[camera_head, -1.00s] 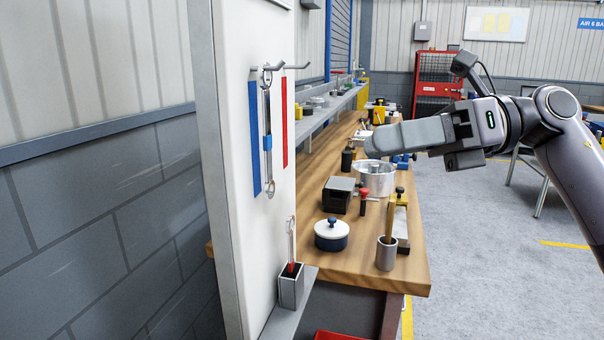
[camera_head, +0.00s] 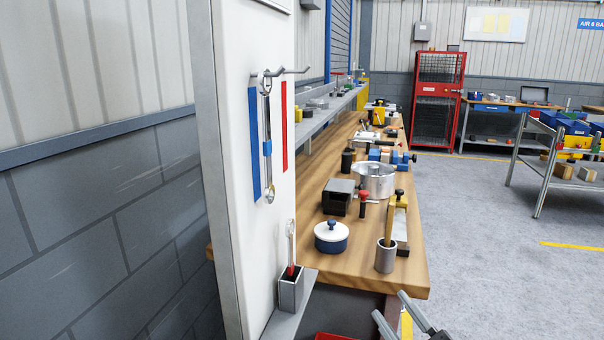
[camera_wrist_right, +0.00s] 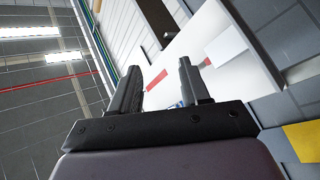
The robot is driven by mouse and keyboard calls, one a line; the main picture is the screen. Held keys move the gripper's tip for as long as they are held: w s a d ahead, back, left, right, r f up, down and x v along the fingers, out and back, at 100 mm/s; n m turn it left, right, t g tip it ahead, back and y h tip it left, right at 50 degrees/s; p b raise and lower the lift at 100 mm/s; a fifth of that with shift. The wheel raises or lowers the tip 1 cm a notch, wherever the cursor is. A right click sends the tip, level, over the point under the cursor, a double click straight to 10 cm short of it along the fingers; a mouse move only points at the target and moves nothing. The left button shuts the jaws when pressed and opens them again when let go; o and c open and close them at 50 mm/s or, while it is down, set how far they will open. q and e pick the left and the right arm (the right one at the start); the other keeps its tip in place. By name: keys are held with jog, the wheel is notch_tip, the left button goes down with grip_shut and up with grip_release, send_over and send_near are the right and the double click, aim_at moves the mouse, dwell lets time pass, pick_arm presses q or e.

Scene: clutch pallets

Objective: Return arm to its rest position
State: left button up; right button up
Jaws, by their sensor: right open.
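My right gripper (camera_head: 396,318) shows at the bottom edge of the head view, low in front of the workbench's near right corner. Its two fingers are apart with nothing between them. In the right wrist view the open gripper (camera_wrist_right: 158,88) points up past a white panel toward the wall and ceiling. The rest of the right arm is out of the head view. My left gripper is not in view.
The wooden workbench (camera_head: 382,276) holds a metal pot (camera_head: 374,182), a blue-and-white lidded jar (camera_head: 331,238) and a cup (camera_head: 386,256). A white tool panel (camera_head: 235,130) with a hanging wrench (camera_head: 267,140) stands left.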

jog(key=s+d+f+m+g+h, duration=0.2)
jog(key=s+f+m+g+h, duration=0.2)
jog(key=s+f, duration=0.6)
jog(key=s+d+f+m+g+h, duration=0.2)
jog(key=s+f+m+g+h, duration=0.2)
jog(key=f, duration=1.1)
jog(key=s+m+g, duration=0.1)
jog(key=s+m, duration=0.2)
jog(key=s, duration=0.3)
jog(key=shift+s+d+f+m, duration=0.3)
jog(key=shift+d+f, duration=0.05)
jog(key=shift+f, duration=0.05)
